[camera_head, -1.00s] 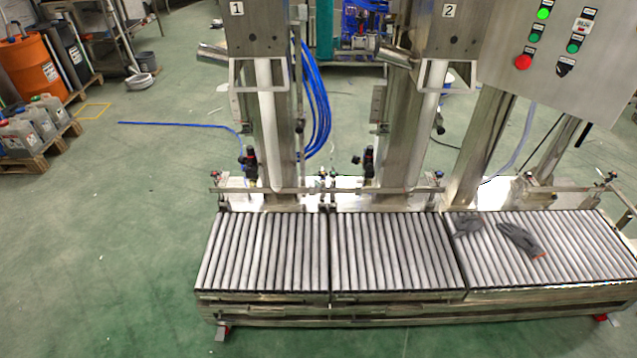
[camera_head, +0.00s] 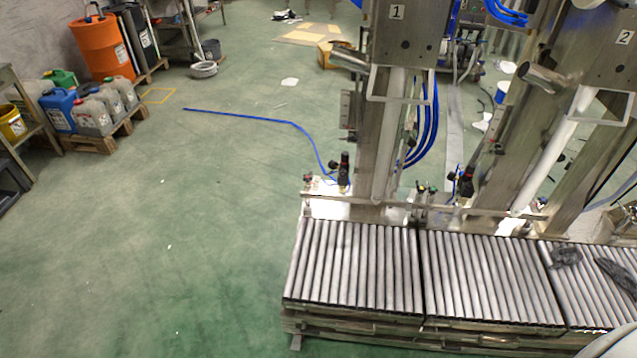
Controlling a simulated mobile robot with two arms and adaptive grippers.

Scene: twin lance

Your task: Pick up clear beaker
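No clear beaker is visible in the head view. Neither of my grippers shows in the head view. A smooth pale grey shape fills the bottom right corner; I cannot tell what it is.
A roller conveyor (camera_head: 355,265) runs along the lower right, with filling columns behind it and dark gloves (camera_head: 566,256) on it. Jerrycans (camera_head: 92,115) on a pallet and an orange drum (camera_head: 98,45) stand at the upper left. A blue hose (camera_head: 240,118) lies on the open green floor.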

